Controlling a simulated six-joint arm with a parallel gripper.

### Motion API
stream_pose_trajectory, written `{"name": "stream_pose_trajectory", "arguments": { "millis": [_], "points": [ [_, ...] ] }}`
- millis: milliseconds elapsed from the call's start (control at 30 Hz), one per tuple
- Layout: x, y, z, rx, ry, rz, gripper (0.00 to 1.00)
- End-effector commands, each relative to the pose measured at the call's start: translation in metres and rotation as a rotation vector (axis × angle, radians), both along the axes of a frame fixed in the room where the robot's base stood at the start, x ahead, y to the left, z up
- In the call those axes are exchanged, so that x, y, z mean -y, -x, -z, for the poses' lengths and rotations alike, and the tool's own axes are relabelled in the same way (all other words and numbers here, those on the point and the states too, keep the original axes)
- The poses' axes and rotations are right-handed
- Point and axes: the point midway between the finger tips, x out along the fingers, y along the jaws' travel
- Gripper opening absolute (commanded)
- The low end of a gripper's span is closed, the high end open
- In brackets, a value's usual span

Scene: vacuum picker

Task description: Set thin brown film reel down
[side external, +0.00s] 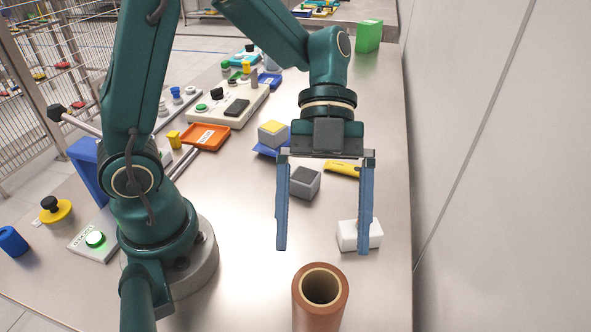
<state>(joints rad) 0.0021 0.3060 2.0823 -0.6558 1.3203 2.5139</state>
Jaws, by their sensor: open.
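The brown film reel (306,304) stands upright near the front of the metal table, with its open hollow core facing up. Its lower part is cut off by the picture's bottom edge. My gripper (321,250) has its two long blue fingers wide apart, pointing down, with nothing between them. In the picture the fingertips are above the reel's rim and apart from it. I cannot tell the exact depth between them.
A white block (348,235) is by the right finger. A grey cube (304,182) and a yellow object (342,167) lie behind the gripper. An orange tray (205,137) is farther left. A wall (490,180) borders the table's right side.

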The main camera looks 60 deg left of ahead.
Motion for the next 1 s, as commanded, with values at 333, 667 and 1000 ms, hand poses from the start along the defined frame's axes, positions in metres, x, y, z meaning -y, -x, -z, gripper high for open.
{"name": "stream_pose_trajectory", "arguments": {
  "millis": [333, 667, 1000],
  "points": [
    [-0.017, -0.001, -0.014, -0.026, -0.114, -0.107, 1.0],
    [-0.054, 0.014, -0.017, -0.089, -0.518, -0.787, 1.0],
    [-0.097, 0.018, -0.024, -0.106, -0.54, -1.663, 1.0]
  ]
}}
